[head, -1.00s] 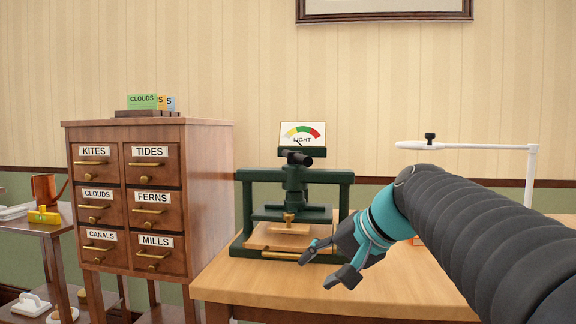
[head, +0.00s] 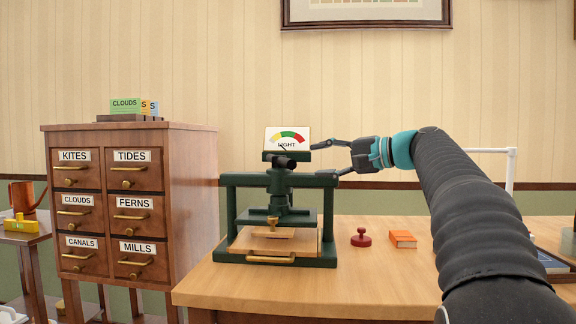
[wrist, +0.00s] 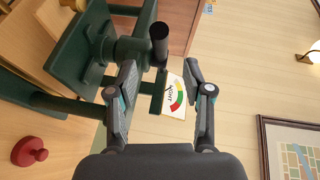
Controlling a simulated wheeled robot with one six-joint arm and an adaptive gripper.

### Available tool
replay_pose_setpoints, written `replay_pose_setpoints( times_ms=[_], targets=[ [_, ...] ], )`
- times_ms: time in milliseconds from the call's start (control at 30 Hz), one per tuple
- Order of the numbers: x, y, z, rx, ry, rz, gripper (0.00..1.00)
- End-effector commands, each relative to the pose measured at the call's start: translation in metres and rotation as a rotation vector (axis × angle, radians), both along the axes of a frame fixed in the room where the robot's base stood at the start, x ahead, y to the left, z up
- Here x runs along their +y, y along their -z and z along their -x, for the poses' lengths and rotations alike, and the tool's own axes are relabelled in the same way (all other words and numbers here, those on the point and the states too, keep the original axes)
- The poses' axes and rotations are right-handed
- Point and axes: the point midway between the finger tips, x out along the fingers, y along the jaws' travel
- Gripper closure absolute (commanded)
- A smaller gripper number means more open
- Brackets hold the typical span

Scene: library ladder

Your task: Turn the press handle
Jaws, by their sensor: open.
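The green press (head: 328,215) stands on the wooden table. The gauge card also shows in the wrist view (wrist: 173,97).
A red stamp (head: 361,238) and an orange block (head: 403,239) lie on the table right of the press. A drawer cabinet (head: 185,190) stands to the left. The front of the table is clear.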

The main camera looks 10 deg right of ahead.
Motion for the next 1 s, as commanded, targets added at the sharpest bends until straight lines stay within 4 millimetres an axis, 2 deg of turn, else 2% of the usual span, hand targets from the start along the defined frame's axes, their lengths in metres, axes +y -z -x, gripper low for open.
replay_pose_setpoints(
  times_ms=[200,500,967,1000],
  targets=[
    [0.033,0.006,-0.028,0.001,-0.003,0.0,0.49],
    [0.063,0.012,-0.056,0.0,-0.002,0.001,0.49],
    [0.07,0.013,-0.063,0.001,0.0,0.001,0.49],
    [0.07,0.013,-0.063,0.001,0.0,0.001,0.59]
  ],
)
